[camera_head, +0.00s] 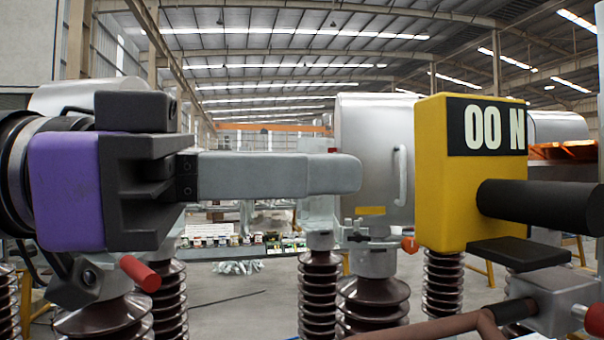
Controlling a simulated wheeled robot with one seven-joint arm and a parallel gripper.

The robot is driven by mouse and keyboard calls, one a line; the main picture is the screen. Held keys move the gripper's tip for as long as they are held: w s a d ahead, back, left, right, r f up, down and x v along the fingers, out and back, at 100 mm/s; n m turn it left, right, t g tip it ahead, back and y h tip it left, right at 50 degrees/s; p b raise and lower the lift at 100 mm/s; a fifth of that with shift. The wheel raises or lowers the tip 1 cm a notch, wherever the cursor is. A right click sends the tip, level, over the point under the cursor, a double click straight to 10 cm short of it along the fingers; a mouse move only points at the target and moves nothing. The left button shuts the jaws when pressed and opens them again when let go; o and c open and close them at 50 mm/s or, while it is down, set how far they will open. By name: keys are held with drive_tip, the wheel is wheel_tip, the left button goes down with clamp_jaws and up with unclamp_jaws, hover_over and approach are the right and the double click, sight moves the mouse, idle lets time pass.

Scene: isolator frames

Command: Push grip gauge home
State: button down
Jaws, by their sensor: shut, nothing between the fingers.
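The grip gauge is a yellow box (445,200) at the right, with a black panel reading "00 N" (494,128). A thick black bar (540,207) runs from its face to the right, and a flat dark plate (518,253) sits below it. My gripper (335,174) reaches in from the left with its long grey fingers shut and nothing between them. Its purple and black body (80,190) fills the left side. The fingertips point at the yellow box, with a visible gap between them. Depth across that gap is hard to judge.
Several brown ribbed insulators (320,295) stand below and behind. A silver cabinet (372,150) with a handle is behind the fingertips. A grey clamp block (555,300) and a brown rod (440,328) lie at lower right. A red-ended lever (140,273) is under my gripper.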

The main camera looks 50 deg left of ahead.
sight(427, 174)
drive_tip(key=shift+x, duration=2.65)
drive_tip(key=shift+x, duration=1)
drive_tip(key=v, duration=1)
drive_tip(key=shift+s, duration=0.35)
drive_tip(key=shift+a, duration=0.2)
